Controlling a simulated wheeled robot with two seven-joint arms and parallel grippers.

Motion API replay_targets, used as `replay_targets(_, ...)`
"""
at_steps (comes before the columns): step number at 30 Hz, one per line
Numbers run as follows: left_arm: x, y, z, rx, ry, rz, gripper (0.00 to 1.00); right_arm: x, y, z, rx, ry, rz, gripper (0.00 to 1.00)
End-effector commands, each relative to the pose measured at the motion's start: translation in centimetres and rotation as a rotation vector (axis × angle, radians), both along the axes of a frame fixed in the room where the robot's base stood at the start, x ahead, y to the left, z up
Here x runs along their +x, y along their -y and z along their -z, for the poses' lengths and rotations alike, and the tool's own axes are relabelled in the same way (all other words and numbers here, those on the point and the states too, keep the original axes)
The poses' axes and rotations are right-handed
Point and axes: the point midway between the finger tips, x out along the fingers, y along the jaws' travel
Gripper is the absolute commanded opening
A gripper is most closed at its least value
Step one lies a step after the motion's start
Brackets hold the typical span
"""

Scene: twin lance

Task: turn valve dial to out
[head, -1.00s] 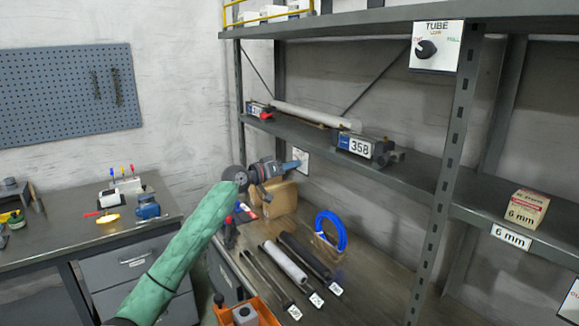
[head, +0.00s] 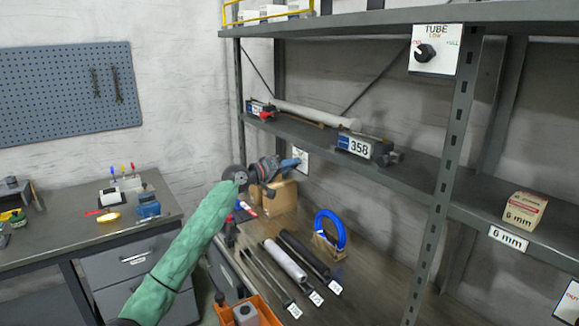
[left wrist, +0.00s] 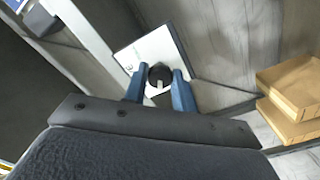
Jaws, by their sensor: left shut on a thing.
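A black dial (left wrist: 159,76) with a pale pointer sits on a white plate (left wrist: 145,53) on the wall. Its lettering is too small to read. In the left wrist view the pointer faces toward the bottom of the picture. My left gripper (left wrist: 157,88) is shut on this dial, one blue finger on each side. In the head view my left gripper (head: 299,162) reaches the same small white plate (head: 304,157) below the middle shelf, and the dial is hidden there. My right gripper is not in view.
A plate marked TUBE with another black dial (head: 425,54) hangs on the upper shelf. The middle shelf (head: 290,127) runs above my left gripper. Cardboard boxes (head: 278,197), a blue coil (head: 331,228) and tubes (head: 285,262) lie on the bench below.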

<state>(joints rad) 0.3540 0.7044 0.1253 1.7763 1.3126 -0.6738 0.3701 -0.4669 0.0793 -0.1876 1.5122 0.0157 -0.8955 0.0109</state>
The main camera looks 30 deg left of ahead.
Motion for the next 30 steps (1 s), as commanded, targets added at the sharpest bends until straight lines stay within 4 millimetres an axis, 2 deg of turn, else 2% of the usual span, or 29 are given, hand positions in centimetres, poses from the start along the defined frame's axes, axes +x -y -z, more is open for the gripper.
replay_targets(2,0.0,-0.1,-0.1,-0.001,0.002,-0.001,0.04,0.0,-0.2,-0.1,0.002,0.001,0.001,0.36)
replay_targets(3,0.0,-0.1,-0.1,-0.001,0.002,-0.001,0.28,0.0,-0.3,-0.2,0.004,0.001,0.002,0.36)
replay_targets(6,0.0,0.0,-0.1,-0.001,0.001,-0.001,0.48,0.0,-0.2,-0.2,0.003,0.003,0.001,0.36)
replay_targets(15,-0.1,-0.1,0.0,0.001,0.001,-0.001,0.48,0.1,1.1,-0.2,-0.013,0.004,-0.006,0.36)
replay_targets(20,-1.1,-0.5,0.3,0.001,-0.001,-0.001,0.48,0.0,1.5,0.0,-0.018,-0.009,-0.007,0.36)
replay_targets(23,-2.4,-1.0,0.3,0.002,-0.001,-0.001,0.48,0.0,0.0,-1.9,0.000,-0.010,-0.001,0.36)
replay_targets(30,-5.5,-2.4,0.3,0.002,-0.001,-0.001,0.48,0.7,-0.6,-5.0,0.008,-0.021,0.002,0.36)
